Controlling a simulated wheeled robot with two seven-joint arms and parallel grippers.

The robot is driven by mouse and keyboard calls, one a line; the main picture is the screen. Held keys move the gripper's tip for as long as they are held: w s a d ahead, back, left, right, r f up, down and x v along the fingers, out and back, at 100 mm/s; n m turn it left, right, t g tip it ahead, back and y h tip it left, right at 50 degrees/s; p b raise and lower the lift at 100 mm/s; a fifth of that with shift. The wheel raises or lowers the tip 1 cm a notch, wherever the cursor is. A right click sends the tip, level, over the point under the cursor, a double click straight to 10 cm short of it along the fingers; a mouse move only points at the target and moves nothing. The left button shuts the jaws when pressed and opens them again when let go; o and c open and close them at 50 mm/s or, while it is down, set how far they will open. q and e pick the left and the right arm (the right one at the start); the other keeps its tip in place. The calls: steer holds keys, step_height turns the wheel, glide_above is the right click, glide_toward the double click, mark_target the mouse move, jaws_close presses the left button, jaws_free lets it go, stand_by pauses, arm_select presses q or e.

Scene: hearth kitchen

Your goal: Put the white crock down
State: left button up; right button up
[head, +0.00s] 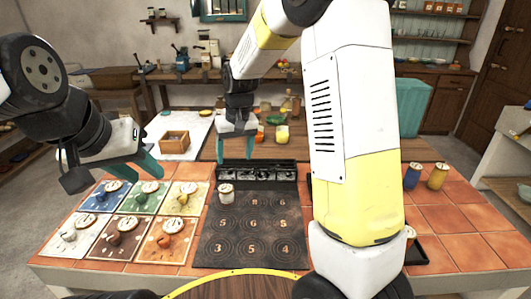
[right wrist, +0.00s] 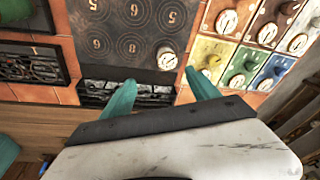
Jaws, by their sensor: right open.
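The white crock (head: 226,193) stands upright at the back-left spot of the dark numbered board (head: 204,247), in the ring left of the 8. It also shows in the right wrist view (right wrist: 167,60), just beyond the gap between the fingertips. My right gripper (head: 237,152) is open and empty, with its teal fingers apart, behind and above the crock and not touching it. My left gripper (head: 150,166) hangs over the back of the coloured cards at the left. Its fingers overlap in the view, so I cannot tell how far apart they are.
A black grate (head: 257,172) lies behind the board. A blue cup (head: 412,176) and a yellow cup (head: 437,176) stand at the right. A wooden box (head: 175,143) is further back.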

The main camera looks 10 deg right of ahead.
steer(key=s+d+r+m+t+y, duration=0.1)
steer(key=s+d+r, duration=0.2)
steer(key=s+r, duration=0.3)
steer(key=s+d+r+t, duration=0.1)
steer(key=s+d+r, duration=0.3)
steer(key=s+r, duration=0.15)
steer(key=s+d+r+t, duration=0.1)
steer(key=s+d+t, duration=0.1)
steer(key=s, duration=1.1)
steer(key=shift+s+d+r+m, duration=0.15)
steer(key=shift+d+r+m, duration=0.25)
steer(key=shift+d, duration=0.3)
steer(key=shift+c, duration=0.2)
